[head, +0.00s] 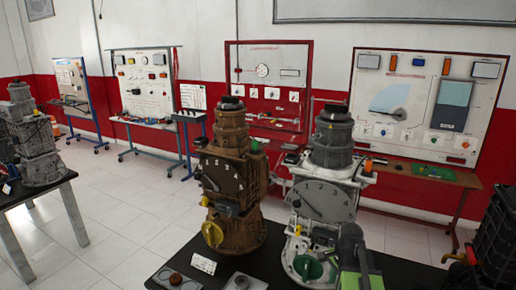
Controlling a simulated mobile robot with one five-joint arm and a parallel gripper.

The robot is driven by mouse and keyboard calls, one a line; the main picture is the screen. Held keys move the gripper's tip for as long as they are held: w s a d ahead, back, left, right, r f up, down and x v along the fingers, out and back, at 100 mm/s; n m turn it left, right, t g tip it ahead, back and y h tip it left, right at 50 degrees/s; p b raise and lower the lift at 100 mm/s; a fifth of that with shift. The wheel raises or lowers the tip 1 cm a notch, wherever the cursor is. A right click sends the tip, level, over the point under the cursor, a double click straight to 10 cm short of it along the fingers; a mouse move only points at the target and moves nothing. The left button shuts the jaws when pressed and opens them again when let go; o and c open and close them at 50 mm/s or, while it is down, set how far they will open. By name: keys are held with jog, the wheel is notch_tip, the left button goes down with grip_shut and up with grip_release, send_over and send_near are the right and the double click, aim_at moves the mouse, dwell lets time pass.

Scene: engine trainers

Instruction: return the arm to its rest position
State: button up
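I cannot make out my gripper or its fingertips in the head view, so its opening and any contact are hidden from me. A brown engine trainer (226,182) with a numbered dial and a yellow knob stands upright on a dark table (133,277). A grey engine trainer (326,195) with a similar dial and a green knob (307,267) stands to its right. A grey and green piece (358,257) rises at the bottom edge in front of the grey trainer; I cannot tell what it belongs to.
A small white card (203,263) and low round-topped pieces lie at the table's front. Another grey trainer (36,150) stands on a table at left. Dark equipment (496,235) fills the right edge. Panel boards (146,83) line the wall. Tiled floor (130,200) is open at left.

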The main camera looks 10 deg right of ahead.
jog(key=s+a+n+g, duration=0.1)
jog(key=s+a+n, duration=0.2)
jog(key=a+n, duration=1.2)
jog(key=a, duration=0.6)
jog(key=shift+a, duration=0.35)
jog(key=shift+d, duration=0.1)
